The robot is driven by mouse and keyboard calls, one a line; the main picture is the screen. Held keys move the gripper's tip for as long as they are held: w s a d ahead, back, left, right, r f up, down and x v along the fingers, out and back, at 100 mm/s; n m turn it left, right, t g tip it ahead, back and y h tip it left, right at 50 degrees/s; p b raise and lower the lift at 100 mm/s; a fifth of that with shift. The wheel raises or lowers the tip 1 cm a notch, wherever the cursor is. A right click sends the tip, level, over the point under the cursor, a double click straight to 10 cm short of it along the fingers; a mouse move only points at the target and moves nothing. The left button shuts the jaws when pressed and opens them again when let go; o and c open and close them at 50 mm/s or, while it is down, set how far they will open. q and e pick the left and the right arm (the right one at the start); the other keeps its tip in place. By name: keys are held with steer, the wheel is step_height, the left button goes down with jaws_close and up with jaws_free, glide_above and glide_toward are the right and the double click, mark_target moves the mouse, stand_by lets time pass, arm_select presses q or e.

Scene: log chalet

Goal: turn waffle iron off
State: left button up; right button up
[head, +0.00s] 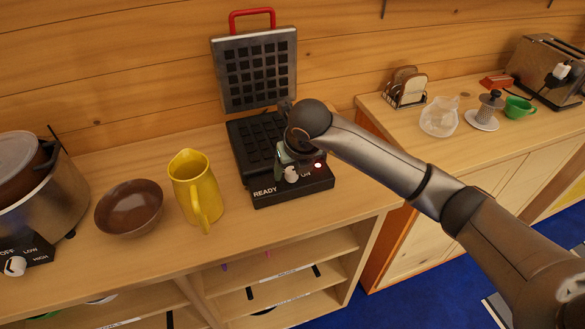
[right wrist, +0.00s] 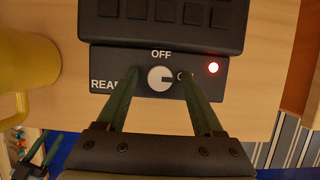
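The waffle iron (head: 292,194) stands on the counter with its gridded lid raised by a red handle. Its front panel reads READY, OFF and ON. The white knob (right wrist: 160,78) has its pointer line toward the right, on the ON side, and also shows in the head view (head: 291,174). A red light (right wrist: 213,67) glows right of ON. My right gripper (right wrist: 158,82) is open, with one finger on each side of the knob and a gap visible around it. My left gripper is not in the head view; a dark shape at the right wrist view's lower left may be it.
A yellow jug (head: 198,188) stands left of the waffle iron, beside a brown bowl (head: 129,208) and a slow cooker (head: 42,212). On the right counter are a toast rack (head: 407,90), a glass jug (head: 440,116), a green cup (head: 518,107) and a toaster (head: 549,68).

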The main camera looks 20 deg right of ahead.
jaws_close()
stand_by(0.3)
